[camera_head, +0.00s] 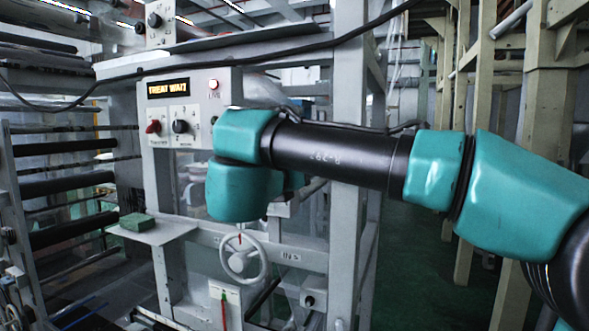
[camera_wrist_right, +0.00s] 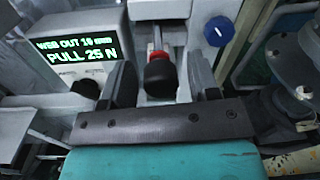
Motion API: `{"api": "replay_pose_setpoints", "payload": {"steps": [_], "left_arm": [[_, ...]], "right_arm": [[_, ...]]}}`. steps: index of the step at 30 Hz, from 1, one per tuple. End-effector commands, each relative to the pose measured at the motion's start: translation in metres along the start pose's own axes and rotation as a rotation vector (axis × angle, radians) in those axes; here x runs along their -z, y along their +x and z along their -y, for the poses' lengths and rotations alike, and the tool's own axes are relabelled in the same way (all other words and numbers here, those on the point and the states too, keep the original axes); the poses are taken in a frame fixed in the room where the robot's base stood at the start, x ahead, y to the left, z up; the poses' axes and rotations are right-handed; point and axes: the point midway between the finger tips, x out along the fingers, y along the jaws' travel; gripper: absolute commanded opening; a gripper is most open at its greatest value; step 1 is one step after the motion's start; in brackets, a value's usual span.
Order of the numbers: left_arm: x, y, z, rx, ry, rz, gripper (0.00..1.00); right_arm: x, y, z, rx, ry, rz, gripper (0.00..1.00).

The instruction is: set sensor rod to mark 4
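In the right wrist view, a black knob (camera_wrist_right: 160,78) with a red collar sits on a pale grey bracket. It may be the sensor rod's end; no mark 4 is readable. My right gripper (camera_wrist_right: 162,64) is open, its dark fingers on either side of the knob with visible gaps, so it does not hold it. In the head view my right arm reaches in from the right across the machine frame, and its teal joints hide the right gripper and whatever is behind them. My left gripper is not in view.
A display (camera_wrist_right: 75,50) reads "WEB OUT 19 mm, PULL 25 N". A blue knob (camera_wrist_right: 217,31) is nearby. The control panel (camera_head: 222,84) reads "TREAT WAIT" with a lit red lamp. A handwheel (camera_head: 243,257) and a green block (camera_head: 137,222) on a shelf are below it.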

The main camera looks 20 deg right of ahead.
Motion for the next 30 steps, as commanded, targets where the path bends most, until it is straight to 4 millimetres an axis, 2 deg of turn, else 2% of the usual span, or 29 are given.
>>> {"api": "replay_pose_setpoints", "payload": {"steps": [2, 17, 23, 30], "left_arm": [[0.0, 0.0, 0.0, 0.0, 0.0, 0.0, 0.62], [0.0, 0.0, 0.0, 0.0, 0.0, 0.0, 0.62], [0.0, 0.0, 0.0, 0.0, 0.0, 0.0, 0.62], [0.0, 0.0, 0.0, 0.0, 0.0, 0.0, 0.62]], "right_arm": [[0.0, 0.0, 0.0, 0.0, 0.0, 0.0, 0.48], [0.0, 0.0, 0.0, 0.0, 0.0, 0.0, 0.0], [0.0, 0.002, 0.0, 0.001, 0.0, 0.0, 0.0], [0.0, 0.026, -0.001, 0.002, 0.0, -0.001, 0.0]]}}
